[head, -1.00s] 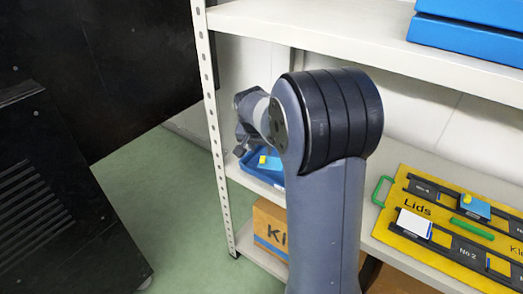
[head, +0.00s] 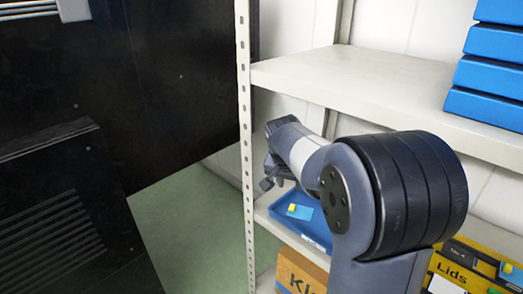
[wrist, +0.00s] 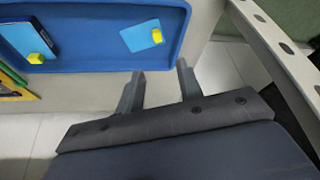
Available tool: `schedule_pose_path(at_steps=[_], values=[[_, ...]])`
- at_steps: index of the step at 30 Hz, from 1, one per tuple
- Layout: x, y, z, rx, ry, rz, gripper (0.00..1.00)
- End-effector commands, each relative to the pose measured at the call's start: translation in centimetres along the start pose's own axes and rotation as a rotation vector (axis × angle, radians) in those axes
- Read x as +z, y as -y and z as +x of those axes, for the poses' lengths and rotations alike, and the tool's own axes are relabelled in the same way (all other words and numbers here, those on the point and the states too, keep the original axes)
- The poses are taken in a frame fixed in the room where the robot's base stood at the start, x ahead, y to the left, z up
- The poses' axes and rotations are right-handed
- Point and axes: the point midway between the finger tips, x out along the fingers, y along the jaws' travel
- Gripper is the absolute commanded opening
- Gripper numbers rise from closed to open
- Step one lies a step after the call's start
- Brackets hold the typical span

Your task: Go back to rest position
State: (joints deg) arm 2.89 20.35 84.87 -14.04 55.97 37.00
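My gripper (head: 275,172) is at the left end of my arm in the head view, by the white shelf post and above the blue tray (head: 304,236) on the lower shelf. In the wrist view, my gripper (wrist: 159,82) has its two fingers apart with nothing between them. The blue tray (wrist: 95,63) lies beyond the fingertips there. It holds light-blue and dark-blue flat pieces with yellow knobs, apart from the fingers. My arm hides part of the shelf in the head view.
The perforated shelf post (head: 245,130) stands left of my gripper. An upper shelf (head: 350,80) bears stacked blue boxes (head: 490,75). A yellow "Lids" board (head: 447,270) is at lower right. A cardboard box (head: 300,272) sits below the tray. Black panels stand left; green floor is clear between.

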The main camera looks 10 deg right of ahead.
Motion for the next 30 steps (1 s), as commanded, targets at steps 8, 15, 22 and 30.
schedule_pose_path(at_steps=[8,15,22,30], values=[[0.2,-0.1,4.9,0.003,0.004,0.001,0.35],[0.2,-0.1,9.7,0.002,0.003,0.001,0.35],[0.0,0.0,11.8,-0.001,-0.002,0.001,0.35],[-0.7,0.0,10.0,0.000,0.000,0.000,0.35]])
